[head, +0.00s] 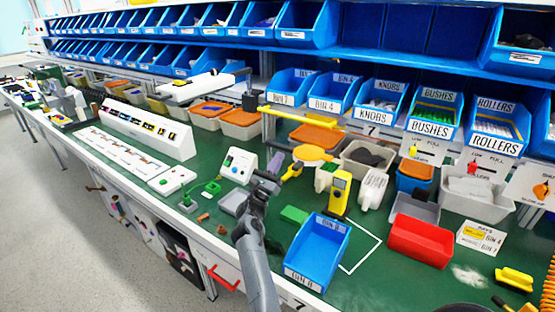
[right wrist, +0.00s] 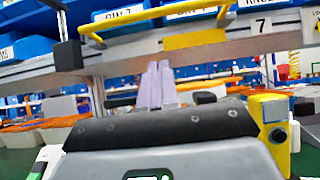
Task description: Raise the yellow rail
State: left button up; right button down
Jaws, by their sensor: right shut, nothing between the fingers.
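The yellow rail (head: 308,118) is a long thin bar mounted along the front of the rack, below the blue bins. In the right wrist view the yellow rail (right wrist: 160,23) runs across the top, with a thicker yellow piece (right wrist: 195,40) just beneath its right part. My right gripper (head: 276,161) is shut and empty, in front of and below the rail, apart from it. Its pale fingertips (right wrist: 161,68) point toward the rack, under the rail. My left gripper is not in view.
Blue labelled bins (head: 335,90) line the shelf above the rail. A black block (head: 250,101) hangs by the rail's left end. Below stand orange-lidded containers (head: 316,136), a yellow handheld device (head: 340,190) and a blue bin (head: 318,250). A white control box (head: 238,163) is left of my gripper.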

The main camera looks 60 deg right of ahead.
jog(key=d+r, duration=0.7)
jog(key=r, duration=0.1)
jog(key=shift+s+r+b, duration=0.3)
jog(key=shift+s, duration=0.15)
jog(key=shift+a+r+y, duration=0.1)
jog(key=shift+r+y, duration=0.1)
jog(key=shift+y, duration=0.1)
